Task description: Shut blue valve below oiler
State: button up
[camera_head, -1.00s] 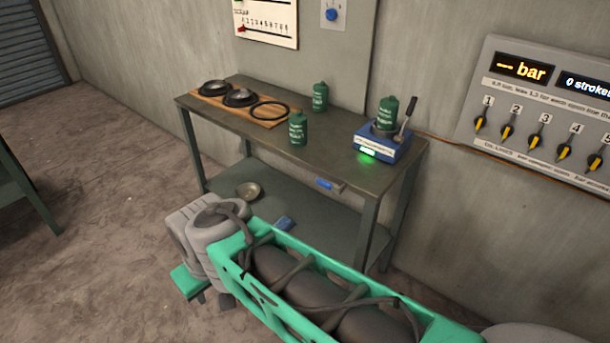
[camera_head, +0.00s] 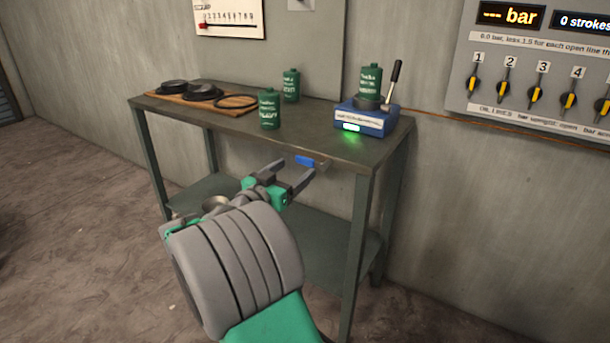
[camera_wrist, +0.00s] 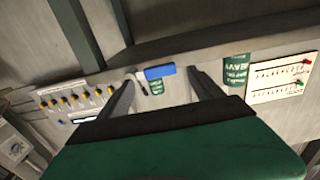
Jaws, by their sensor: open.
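The blue valve handle (camera_head: 305,160) is at the front edge of the workbench, below and left of the oiler. The oiler is a blue box (camera_head: 362,121) with a green bottle (camera_head: 370,85) and a lever on top, and a green light glows on its front. My gripper (camera_head: 297,169) is open and empty, its fingers reaching toward the bench edge close to the handle. The valve's body is mostly hidden.
The green bench top (camera_head: 310,135) carries two green bottles (camera_head: 269,110) and a wooden board (camera_head: 190,103) with dark round parts. A lower shelf (camera_head: 335,255) lies under my arm. A grey panel (camera_head: 540,65) with several yellow-marked knobs hangs on the right wall.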

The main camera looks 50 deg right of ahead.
aim_at(304, 162)
jog(key=d, duration=0.6)
jog(key=shift+w+d, duration=0.15)
jog(key=shift+w, duration=0.15)
jog(key=shift+c, duration=0.3)
grip_shut()
